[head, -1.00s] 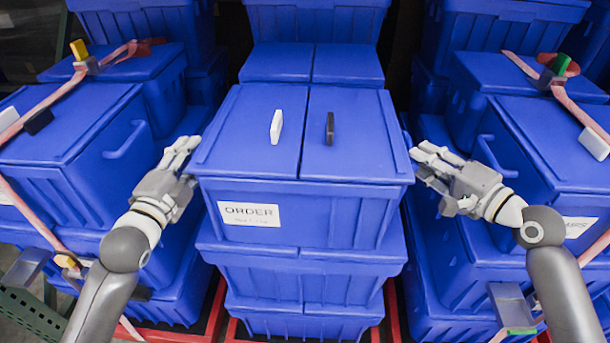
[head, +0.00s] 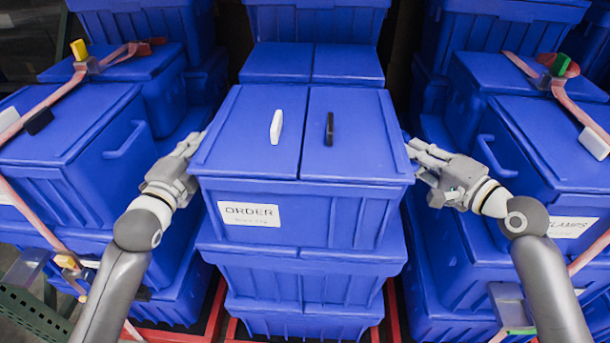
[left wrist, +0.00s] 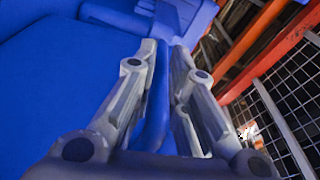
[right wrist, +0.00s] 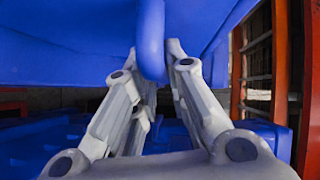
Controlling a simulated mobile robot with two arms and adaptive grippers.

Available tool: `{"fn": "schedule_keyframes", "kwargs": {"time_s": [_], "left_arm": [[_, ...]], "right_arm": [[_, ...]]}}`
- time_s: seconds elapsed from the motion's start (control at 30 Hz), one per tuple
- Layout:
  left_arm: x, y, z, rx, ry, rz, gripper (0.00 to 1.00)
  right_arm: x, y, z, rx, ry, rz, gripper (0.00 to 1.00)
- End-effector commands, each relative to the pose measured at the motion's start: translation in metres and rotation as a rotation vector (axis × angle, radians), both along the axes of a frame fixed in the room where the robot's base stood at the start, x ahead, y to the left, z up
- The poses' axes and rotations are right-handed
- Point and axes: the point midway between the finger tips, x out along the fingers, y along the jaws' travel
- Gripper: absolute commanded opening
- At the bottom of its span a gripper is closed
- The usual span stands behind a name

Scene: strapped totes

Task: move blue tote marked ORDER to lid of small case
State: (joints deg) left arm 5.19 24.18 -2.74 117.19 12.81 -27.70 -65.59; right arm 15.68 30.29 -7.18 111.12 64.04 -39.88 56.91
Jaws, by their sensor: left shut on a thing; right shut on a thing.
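The blue tote marked ORDER (head: 330,212) sits upright on top of the middle stack, its white label facing me. Its two-part lid is closed, with one white and one black grip on top. My left gripper (head: 190,150) is at its left side, shut on the blue side handle (left wrist: 157,105), which shows between the fingers in the left wrist view. My right gripper (head: 418,152) is at its right side, shut on the other handle (right wrist: 151,45), seen in the right wrist view. I cannot pick out a small case in these views.
More blue totes (head: 300,270) are stacked directly underneath. Strapped tote stacks stand close on the left (head: 65,125) and right (head: 555,135), leaving narrow gaps for my arms. Another tote (head: 345,65) is behind. A wire mesh (left wrist: 285,110) shows in the left wrist view.

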Motion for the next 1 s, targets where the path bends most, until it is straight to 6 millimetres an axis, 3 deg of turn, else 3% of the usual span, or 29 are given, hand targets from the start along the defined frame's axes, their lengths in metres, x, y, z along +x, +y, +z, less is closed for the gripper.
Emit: {"fn": "schedule_keyframes", "kwargs": {"time_s": [0.47, 1.0], "left_arm": [[0.000, 0.000, -0.001, 0.000, 0.002, 0.000, 0.00], [0.000, 0.000, 0.023, 0.000, -0.008, 0.000, 0.00]], "right_arm": [[0.000, 0.000, -0.001, -0.001, 0.002, 0.000, 0.00], [0.000, -0.001, 0.023, 0.001, -0.007, -0.002, 0.00]]}}
